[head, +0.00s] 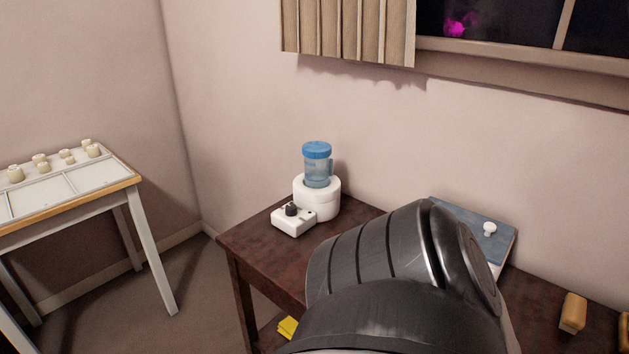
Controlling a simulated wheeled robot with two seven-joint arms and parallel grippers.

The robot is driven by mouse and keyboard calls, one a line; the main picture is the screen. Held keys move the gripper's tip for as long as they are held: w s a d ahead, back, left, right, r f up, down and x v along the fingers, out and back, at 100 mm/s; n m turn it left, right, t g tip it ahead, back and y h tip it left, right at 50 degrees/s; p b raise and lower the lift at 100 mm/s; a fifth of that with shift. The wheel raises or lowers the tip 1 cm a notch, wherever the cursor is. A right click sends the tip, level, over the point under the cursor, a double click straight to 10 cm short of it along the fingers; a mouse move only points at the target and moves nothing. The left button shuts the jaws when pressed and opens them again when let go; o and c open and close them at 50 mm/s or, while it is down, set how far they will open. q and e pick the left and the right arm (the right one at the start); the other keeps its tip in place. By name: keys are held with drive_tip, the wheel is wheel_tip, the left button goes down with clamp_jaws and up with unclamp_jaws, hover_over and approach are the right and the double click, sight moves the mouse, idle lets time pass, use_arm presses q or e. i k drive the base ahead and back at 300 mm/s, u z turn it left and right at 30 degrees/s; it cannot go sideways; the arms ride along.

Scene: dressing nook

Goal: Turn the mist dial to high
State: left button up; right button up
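The mist dial (292,209) is a small black knob on top of a low white control box (294,224). The box stands at the left front part of the dark wooden table (262,237). Right behind it is a white round base (317,202) carrying a blue, see-through tank (317,171) with a blue lid. The dial's pointer and any markings are too small to read. Neither of my grippers shows. A dark, thick link of one of my arms fills the lower middle and hides part of the table.
A blue-grey flat box (466,224) with a white knob stands on the table behind my arm. A tan block (573,313) lies at right. A white table (65,200) with several small cream jars stands at left. A yellow item (288,327) is low beside the table.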

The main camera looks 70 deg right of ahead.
sight(291, 210)
drive_tip(key=u, duration=0.05)
drive_tip(key=k, duration=0.45)
drive_tip(key=z, duration=1)
